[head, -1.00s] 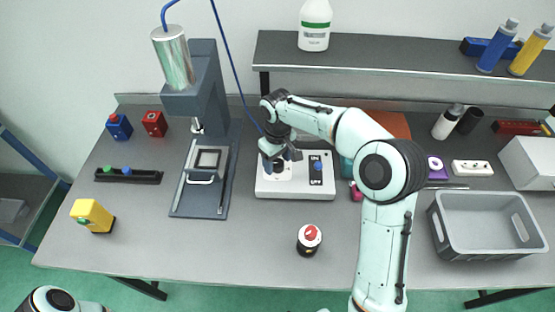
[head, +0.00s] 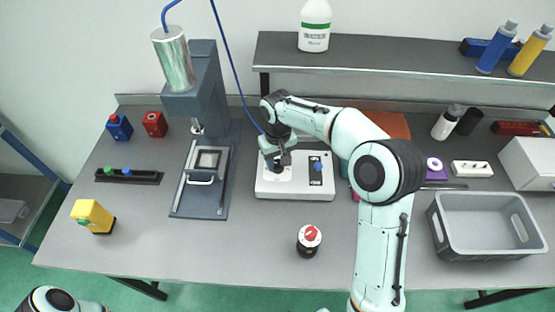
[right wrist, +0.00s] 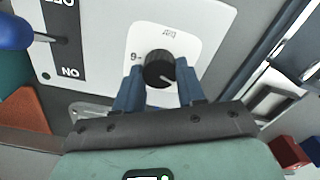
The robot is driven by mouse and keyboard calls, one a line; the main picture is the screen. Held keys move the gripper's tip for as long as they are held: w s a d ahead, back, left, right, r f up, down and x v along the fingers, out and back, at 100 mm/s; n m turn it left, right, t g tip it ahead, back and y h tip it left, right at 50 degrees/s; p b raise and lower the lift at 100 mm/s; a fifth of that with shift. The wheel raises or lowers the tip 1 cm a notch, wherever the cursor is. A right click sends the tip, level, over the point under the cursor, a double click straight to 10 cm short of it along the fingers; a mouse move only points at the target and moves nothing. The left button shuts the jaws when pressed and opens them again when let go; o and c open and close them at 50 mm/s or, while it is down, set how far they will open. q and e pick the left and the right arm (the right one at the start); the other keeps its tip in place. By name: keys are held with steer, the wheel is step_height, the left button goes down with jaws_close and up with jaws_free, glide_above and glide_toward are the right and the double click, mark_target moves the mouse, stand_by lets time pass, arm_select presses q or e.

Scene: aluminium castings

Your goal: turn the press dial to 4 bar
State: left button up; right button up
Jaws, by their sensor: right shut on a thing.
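The press dial (right wrist: 158,68) is a round black knob with a white pointer line, on a white plate of the control box (head: 318,190). In the right wrist view the plate appears upside down; a figure that looks like a 6 stands left of the knob, and the line points to the lower right. My right gripper (right wrist: 159,84) is shut on the dial, one finger on each side. In the head view this gripper (head: 277,165) reaches down onto the box's left part and mostly hides the dial. My left gripper is out of view.
The grey-blue press (head: 193,90) stands left of the box. The front middle of the table is mostly clear.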

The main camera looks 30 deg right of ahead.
steer(key=m, duration=0.4)
steer(key=shift+m, duration=0.4)
steer(key=m, duration=1)
steer(key=shift+m+p, duration=0.35)
steer(key=shift+m, duration=0.05)
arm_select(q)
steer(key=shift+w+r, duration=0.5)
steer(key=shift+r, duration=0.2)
arm_select(e)
steer(key=shift+m, duration=2.2)
steer(key=shift+f, duration=0.1)
steer(key=o, duration=1)
steer(key=shift+o, duration=0.2)
